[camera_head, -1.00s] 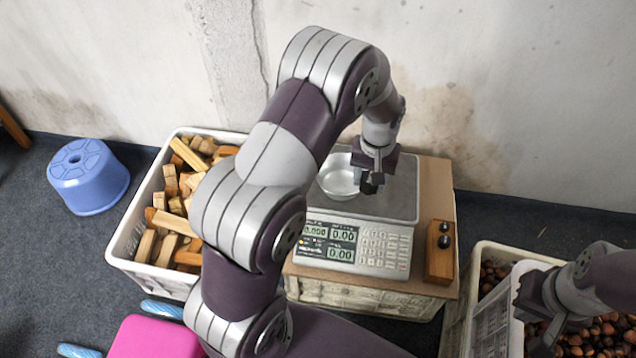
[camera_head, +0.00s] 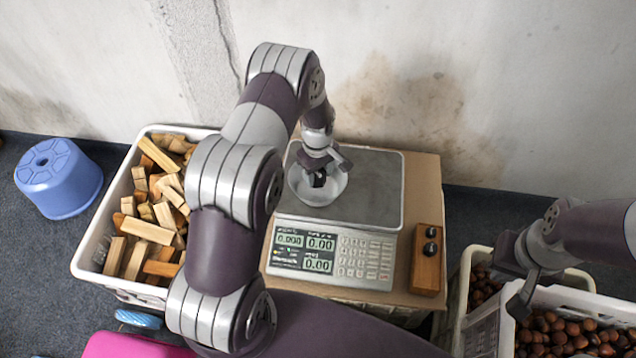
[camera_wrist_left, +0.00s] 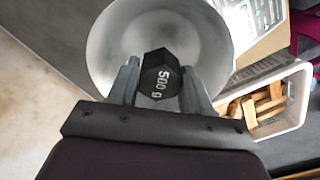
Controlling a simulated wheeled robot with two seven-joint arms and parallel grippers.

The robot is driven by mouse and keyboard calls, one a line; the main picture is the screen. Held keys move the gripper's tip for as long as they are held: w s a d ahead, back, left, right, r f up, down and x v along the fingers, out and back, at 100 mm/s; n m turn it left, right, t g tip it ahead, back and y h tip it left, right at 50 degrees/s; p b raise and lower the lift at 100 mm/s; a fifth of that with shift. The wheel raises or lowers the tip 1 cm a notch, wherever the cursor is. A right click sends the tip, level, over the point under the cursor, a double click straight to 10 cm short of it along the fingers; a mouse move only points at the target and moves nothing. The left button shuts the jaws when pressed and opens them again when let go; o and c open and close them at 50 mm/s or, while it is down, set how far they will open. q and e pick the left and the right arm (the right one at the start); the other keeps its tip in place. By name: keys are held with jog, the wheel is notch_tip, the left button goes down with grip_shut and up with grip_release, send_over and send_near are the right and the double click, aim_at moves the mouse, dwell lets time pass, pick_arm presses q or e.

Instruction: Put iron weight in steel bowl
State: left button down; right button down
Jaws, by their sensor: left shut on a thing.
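The iron weight (camera_wrist_left: 160,75) is black and marked 500 g. My left gripper (camera_wrist_left: 158,88) is shut on it, with a finger on each side. In the left wrist view the weight is in front of the steel bowl (camera_wrist_left: 202,45). In the head view the shiny round bowl (camera_head: 318,198) sits on the scale's plate at its left, and my left gripper (camera_head: 318,178) is over the bowl. I cannot tell whether the weight touches the bottom. My right gripper (camera_head: 518,285) is at the right, by the chestnut crate; its fingers are partly unclear.
The scale (camera_head: 330,258) stands on a cardboard-topped crate and reads zero. A wooden block (camera_head: 426,275) with two black weights is to its right. A white crate of wood pieces (camera_head: 92,245) is at left, beside a blue stool (camera_head: 58,180). Chestnuts (camera_head: 570,335) fill containers at right.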

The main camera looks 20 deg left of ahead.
aim_at(318, 182)
pick_arm(q)
jog(key=shift+f+b, duration=0.65)
jog(key=shift+f, duration=1.2)
jog(key=shift+f, duration=0.2)
jog(key=shift+c, duration=2.4)
grip_release()
